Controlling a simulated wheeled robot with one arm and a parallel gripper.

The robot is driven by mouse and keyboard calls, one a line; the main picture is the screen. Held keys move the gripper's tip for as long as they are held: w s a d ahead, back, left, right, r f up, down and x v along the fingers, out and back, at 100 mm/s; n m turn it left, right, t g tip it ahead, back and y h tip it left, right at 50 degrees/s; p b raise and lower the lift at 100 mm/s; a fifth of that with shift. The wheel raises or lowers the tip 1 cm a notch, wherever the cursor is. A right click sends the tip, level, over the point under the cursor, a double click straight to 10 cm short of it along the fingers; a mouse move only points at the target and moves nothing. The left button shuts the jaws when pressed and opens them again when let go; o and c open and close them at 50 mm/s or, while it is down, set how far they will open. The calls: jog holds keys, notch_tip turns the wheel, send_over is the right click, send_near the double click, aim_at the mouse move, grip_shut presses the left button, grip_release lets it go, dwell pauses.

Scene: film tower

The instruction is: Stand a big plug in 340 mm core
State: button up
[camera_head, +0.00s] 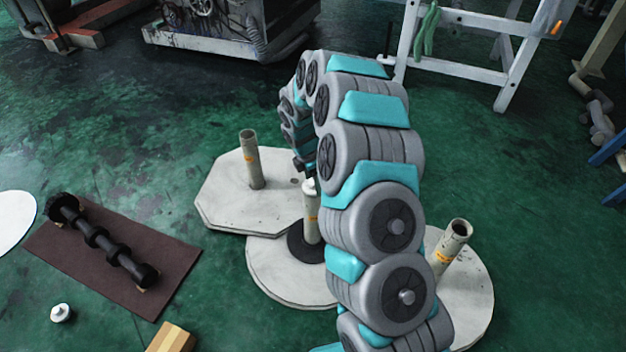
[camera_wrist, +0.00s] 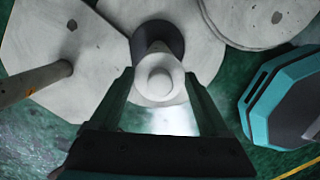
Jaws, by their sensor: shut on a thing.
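My gripper (camera_head: 304,168) is shut on a white plug (camera_head: 309,186), which is upright at the top of the middle core (camera_head: 312,222). In the wrist view the plug (camera_wrist: 160,82) sits between the two fingers of my gripper (camera_wrist: 159,76). The plug hides the core's mouth, so I cannot tell whether it is in the core or just above it. Another core (camera_head: 250,160) stands open on the left, and a third core (camera_head: 445,252) stands open on the right, partly behind my arm. A second white plug (camera_head: 61,313) stands on the floor at lower left.
The cores stand on an octagonal plate (camera_head: 222,208) and round plates (camera_head: 275,278). A black disc (camera_head: 303,250) surrounds the middle core's foot. A brown mat (camera_head: 70,262) with a black bar (camera_head: 100,238) and a wooden block (camera_head: 172,340) lie left.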

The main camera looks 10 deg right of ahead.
jog(key=shift+f, duration=0.15)
jog(key=o, duration=1.2)
jog(key=r, duration=0.4)
jog(key=a+r, duration=0.1)
jog(key=r, duration=0.1)
jog(key=shift+s+r+b, duration=0.1)
jog(key=shift+r+b, duration=0.25)
jog(key=shift+a+r, duration=0.1)
jog(key=shift+r, duration=0.4)
